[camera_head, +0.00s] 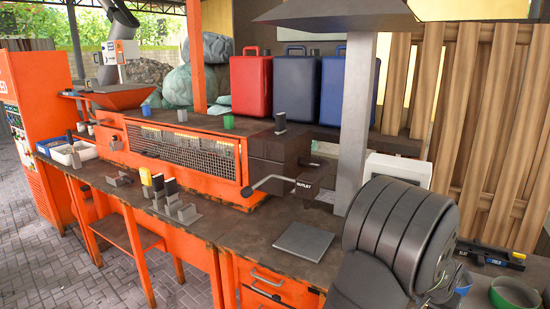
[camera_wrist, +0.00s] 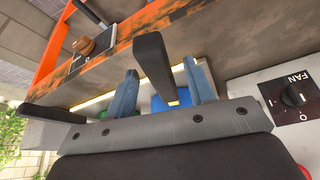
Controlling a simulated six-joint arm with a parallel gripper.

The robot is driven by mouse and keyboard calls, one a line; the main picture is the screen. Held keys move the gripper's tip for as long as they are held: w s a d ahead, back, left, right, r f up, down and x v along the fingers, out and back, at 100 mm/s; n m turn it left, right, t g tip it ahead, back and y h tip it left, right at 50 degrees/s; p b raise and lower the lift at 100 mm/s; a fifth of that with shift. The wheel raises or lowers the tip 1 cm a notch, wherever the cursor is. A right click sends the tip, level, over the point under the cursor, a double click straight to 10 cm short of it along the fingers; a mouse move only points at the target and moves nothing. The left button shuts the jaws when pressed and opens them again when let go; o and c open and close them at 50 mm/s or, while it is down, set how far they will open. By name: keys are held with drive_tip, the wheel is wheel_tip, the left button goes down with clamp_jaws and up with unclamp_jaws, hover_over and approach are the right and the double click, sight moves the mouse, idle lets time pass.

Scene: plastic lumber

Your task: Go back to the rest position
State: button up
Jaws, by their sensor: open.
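My gripper (camera_wrist: 162,68) shows in the wrist view as two blue-grey fingers standing apart on a grey bar with dark bolts. It is open. A black bar-like handle (camera_wrist: 152,58) shows between the fingers; I cannot tell whether it touches them. In the head view my dark grey arm (camera_head: 405,235) fills the lower right, and the gripper itself cannot be made out there.
A dark worktop (camera_head: 235,222) carries a flat grey plate (camera_head: 303,241) and upright grey holders (camera_head: 176,207). An orange machine (camera_head: 185,150) with an outlet lever (camera_head: 275,183) stands behind. Bowls (camera_head: 515,295) lie right of my arm. A fan switch (camera_wrist: 292,96) shows in the wrist view.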

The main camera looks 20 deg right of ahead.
drive_tip(key=shift+x, duration=0.95)
wheel_tip(320, 180, up, 3)
drive_tip(key=shift+s+a+f, duration=0.1)
drive_tip(key=shift+a+f, duration=0.05)
drive_tip(key=s+a, duration=0.8)
drive_tip(key=a, duration=0.5)
drive_tip(key=shift+a+r, duration=0.35)
drive_tip(key=shift+r, duration=0.05)
drive_tip(key=w+d, duration=0.2)
drive_tip(key=d, duration=0.2)
drive_tip(key=w+d+f, duration=0.1)
drive_tip(key=w+d, duration=0.2)
drive_tip(key=d, duration=0.2)
drive_tip(key=w+d, duration=0.3)
drive_tip(key=d, duration=0.1)
drive_tip(key=shift+d+f, duration=0.4)
drive_tip(key=shift+w+d+f, duration=0.1)
drive_tip(key=shift+d+f, duration=0.05)
drive_tip(key=shift+f, duration=0.55)
